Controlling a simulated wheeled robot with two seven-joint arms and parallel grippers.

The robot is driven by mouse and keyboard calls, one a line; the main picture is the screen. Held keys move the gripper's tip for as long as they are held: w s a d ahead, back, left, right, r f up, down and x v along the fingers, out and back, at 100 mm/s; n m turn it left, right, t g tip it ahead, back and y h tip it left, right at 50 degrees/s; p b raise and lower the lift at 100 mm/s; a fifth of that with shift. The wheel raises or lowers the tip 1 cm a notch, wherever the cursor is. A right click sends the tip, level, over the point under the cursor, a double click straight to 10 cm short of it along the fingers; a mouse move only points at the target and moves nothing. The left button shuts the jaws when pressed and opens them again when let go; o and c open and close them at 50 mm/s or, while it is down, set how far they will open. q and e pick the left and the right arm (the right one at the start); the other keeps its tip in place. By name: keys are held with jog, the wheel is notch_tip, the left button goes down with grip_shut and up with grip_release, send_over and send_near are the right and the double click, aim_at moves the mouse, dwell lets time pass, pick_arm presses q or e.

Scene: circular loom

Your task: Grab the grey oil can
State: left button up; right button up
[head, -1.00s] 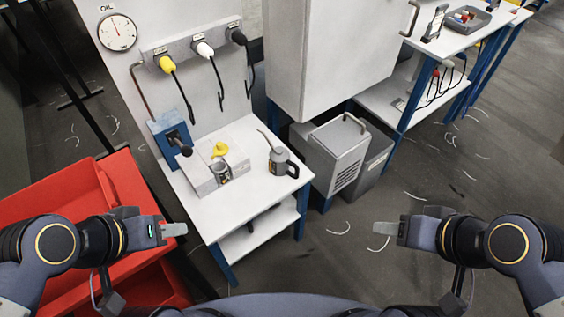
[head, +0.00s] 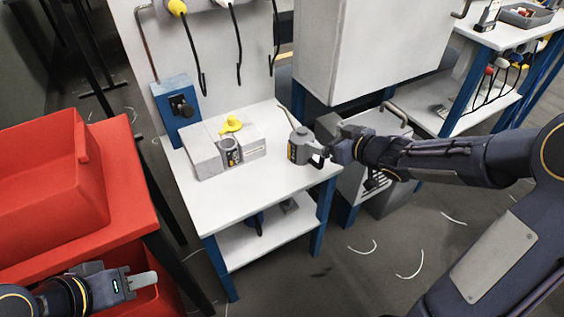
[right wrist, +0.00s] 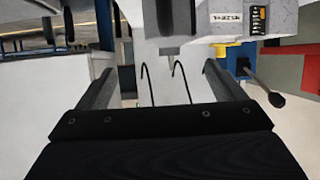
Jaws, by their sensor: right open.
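The grey oil can (head: 299,146) stands upright on the white table (head: 235,196), with its thin spout pointing up and left and its dark handle on the right. My right gripper (head: 331,137) is beside the can's handle side, pointing left at it. Its fingers also show, spread apart, in the right wrist view (right wrist: 160,70). A dark and grey part is at the top centre there; I cannot tell whether it is the can. I cannot tell whether the fingers touch the can. My left gripper (head: 140,282) hangs low at the left, away from the can; its finger gap is unclear.
A grey block (head: 203,156) with a yellow funnel (head: 231,124) and a small labelled can (head: 229,152) is left of the oil can. A large white cabinet (head: 365,45) stands behind. A grey machine with a tube handle (head: 395,113) is right. Red bins (head: 50,170) are left.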

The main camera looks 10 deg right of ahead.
aim_at(305, 135)
jog(key=shift+w+a+f+n+y+b, duration=0.2)
jog(key=shift+w+a+f+y, duration=0.1)
jog(key=shift+a+f, duration=0.2)
jog(key=shift+w+a+f+n+y+b, duration=0.1)
jog(key=shift+w+a+f+n+y, duration=0.15)
jog(key=shift+a+f, duration=0.2)
jog(key=b+x, duration=0.3)
jog(key=x, duration=0.3)
jog(key=shift+w, duration=0.25)
jog(key=shift+w+a, duration=0.1)
jog(key=shift+w, duration=0.15)
jog(key=shift+c, duration=0.4)
jog(key=c, duration=1.2)
